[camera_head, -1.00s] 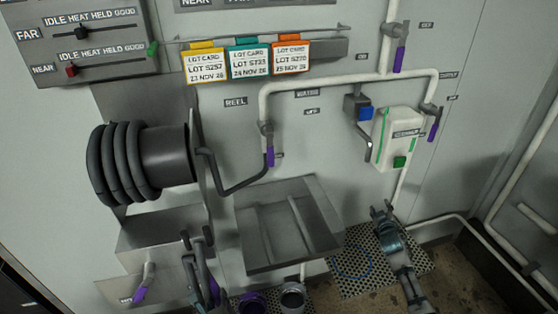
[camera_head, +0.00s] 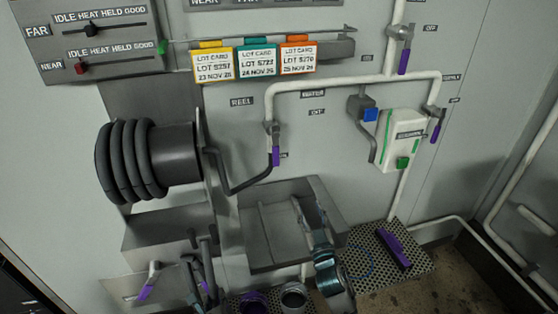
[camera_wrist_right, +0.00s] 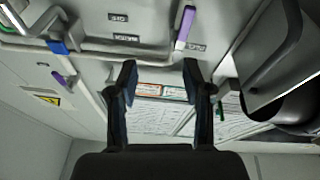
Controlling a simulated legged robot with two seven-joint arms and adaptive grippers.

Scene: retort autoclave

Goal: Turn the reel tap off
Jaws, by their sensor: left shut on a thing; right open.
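The reel tap (camera_head: 275,154) hangs from the white pipe below the REEL label. Its purple handle points down, beside a small label that seems to read ON. In the right wrist view, which is upside down, the purple handle (camera_wrist_right: 185,24) is beyond the fingertips. My right gripper (camera_head: 308,205) is open and empty, below and right of the tap and apart from it; its spread fingers also show in the wrist view (camera_wrist_right: 159,75). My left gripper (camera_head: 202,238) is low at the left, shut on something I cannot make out.
The hose reel (camera_head: 150,160) and its crank stand left of the tap. A grey trough (camera_head: 258,235) juts out below. Lot cards (camera_head: 256,61) hang above. Other purple handles (camera_head: 404,61) are at the right. A purple bar (camera_head: 393,248) lies on the perforated plate.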

